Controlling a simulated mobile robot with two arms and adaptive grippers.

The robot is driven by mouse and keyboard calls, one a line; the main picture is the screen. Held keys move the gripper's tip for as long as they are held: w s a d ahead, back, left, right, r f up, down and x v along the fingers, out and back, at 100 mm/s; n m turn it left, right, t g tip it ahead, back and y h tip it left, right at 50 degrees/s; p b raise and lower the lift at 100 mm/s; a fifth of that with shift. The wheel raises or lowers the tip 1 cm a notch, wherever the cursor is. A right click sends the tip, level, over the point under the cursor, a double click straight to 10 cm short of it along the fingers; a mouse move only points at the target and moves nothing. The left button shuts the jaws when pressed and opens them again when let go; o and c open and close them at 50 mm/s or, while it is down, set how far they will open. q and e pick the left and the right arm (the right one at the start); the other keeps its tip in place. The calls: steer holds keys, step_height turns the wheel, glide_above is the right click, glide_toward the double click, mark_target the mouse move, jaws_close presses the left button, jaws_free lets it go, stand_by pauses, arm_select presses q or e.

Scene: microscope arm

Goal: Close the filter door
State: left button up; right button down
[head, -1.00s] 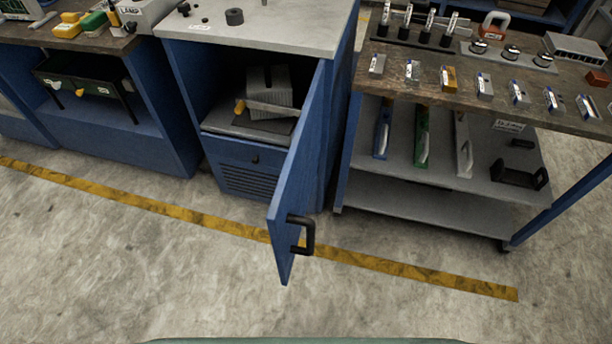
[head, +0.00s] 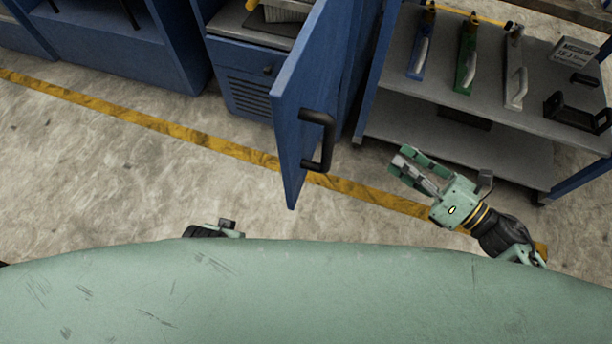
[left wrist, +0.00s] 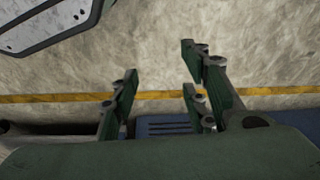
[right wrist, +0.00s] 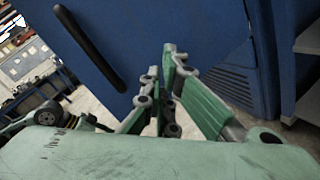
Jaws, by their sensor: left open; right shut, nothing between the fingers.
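The blue filter door (head: 300,110) stands open, swung out from its cabinet toward me. Its black bar handle (head: 320,142) is on the right-hand face near the free edge. My right gripper (head: 402,165) is shut and empty, to the right of the handle and apart from it in the head view. In the right wrist view the door (right wrist: 165,30) fills the upper middle, with the handle (right wrist: 88,42) left of the fingers. My left gripper (left wrist: 158,85) is open and empty above the floor in the left wrist view. Its fingers are not visible in the head view.
The cabinet (head: 248,80) has a vented lower front and an open compartment. A shelf cart (head: 440,132) with several coloured handled items stands to the right, behind my right gripper. A yellow floor stripe (head: 160,122) crosses open concrete in front.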

steer(key=s+a+r+n+g+y+b, duration=0.35)
steer(key=s+a+n+g, duration=0.4)
steer(key=n, duration=0.45)
arm_select(q)
steer(key=w+v, duration=0.1)
steer(key=v, duration=0.3)
arm_select(e)
steer(key=p, duration=0.2)
glide_toward(293, 163)
steer(key=shift+t, duration=0.35)
steer(key=x, duration=0.5)
steer(key=shift+s+a+f, duration=0.1)
steer(key=shift+a+f, duration=0.05)
steer(key=shift+a, duration=0.15)
arm_select(q)
steer(key=shift+s+x, duration=0.2)
steer(key=shift+x, duration=1)
steer(key=shift+s+x, duration=0.15)
steer(key=shift+x, duration=1.05)
arm_select(e)
steer(key=shift+a+f, duration=0.1)
steer(key=shift+a, duration=0.6)
arm_select(q)
steer(key=shift+a+f, duration=0.1)
steer(key=shift+p, duration=0.3)
arm_select(e)
steer(key=shift+w+a, duration=0.1)
steer(key=shift+w, duration=0.1)
